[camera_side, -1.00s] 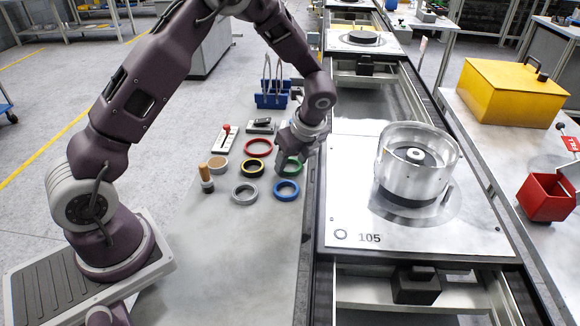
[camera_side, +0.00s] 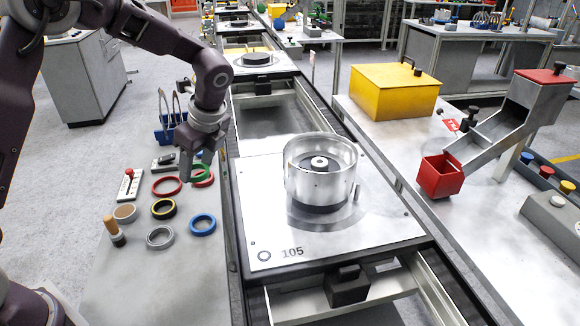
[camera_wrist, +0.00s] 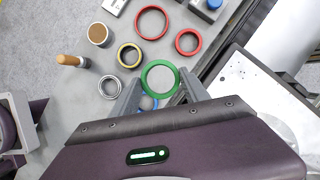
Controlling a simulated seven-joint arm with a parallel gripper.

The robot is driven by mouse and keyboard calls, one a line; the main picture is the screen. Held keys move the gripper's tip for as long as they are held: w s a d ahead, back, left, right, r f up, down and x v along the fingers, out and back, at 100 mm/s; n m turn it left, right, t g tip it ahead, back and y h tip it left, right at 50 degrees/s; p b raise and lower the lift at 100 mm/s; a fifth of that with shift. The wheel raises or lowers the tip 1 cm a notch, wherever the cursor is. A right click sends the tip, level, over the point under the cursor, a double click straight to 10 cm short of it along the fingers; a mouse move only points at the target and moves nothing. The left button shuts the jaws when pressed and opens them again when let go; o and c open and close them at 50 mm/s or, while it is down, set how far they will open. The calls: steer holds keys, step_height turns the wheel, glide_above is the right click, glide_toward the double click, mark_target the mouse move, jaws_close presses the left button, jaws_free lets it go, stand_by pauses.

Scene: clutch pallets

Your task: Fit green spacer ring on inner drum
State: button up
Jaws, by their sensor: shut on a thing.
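My gripper (camera_side: 197,165) is shut on the green spacer ring (camera_side: 201,169), which it holds just above the bench left of the conveyor. In the wrist view the green ring (camera_wrist: 146,77) sits between the two fingertips (camera_wrist: 159,80). The ring's centre looks empty. The inner drum (camera_side: 319,163) is a small light hub with a dark centre, inside a shiny, see-through or metal cylinder (camera_side: 320,188). That cylinder stands upright on the pallet marked 105 (camera_side: 270,225), right of my gripper and apart from it. The lower part of the inner drum is hidden by the cylinder wall.
Red, yellow-black, grey and blue (camera_side: 203,224) rings lie on the bench, with a smaller red ring (camera_side: 204,184) close under the green one. A wooden-handled tool (camera_side: 115,232) and blue rack (camera_side: 172,128) stand nearby. A yellow box (camera_side: 395,92) and red bin (camera_side: 440,176) stand right of the conveyor.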

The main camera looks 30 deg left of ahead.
steer(key=s+d+f+n+g+h, duration=0.1)
steer(key=d+n, duration=0.1)
steer(key=n, duration=0.2)
steer(key=s+d+f+n+g+h, duration=0.1)
steer(key=s+d+n, duration=0.1)
steer(key=n, duration=0.3)
steer(key=s+d+f+n+g+h, duration=0.1)
steer(key=s+d+f+n+g, duration=0.1)
steer(key=d+n, duration=0.2)
steer(key=shift+s+d+n, duration=0.2)
steer(key=shift+n, duration=0.3)
steer(key=d+n, duration=0.1)
steer(key=s+d+n+h, duration=0.1)
steer(key=n, duration=0.1)
steer(key=shift+d+f, duration=0.15)
steer(key=w+m, duration=0.1)
steer(key=m, duration=0.1)
step_height(320, 180, up, 17)
steer(key=m+t, duration=0.9)
steer(key=m, duration=2.6)
glide_above(320, 161)
steer(key=s, duration=0.1)
steer(key=shift+h, duration=0.4)
step_height(320, 161, down, 10)
steer(key=shift+r, duration=0.1)
steer(key=shift+f, duration=0.6)
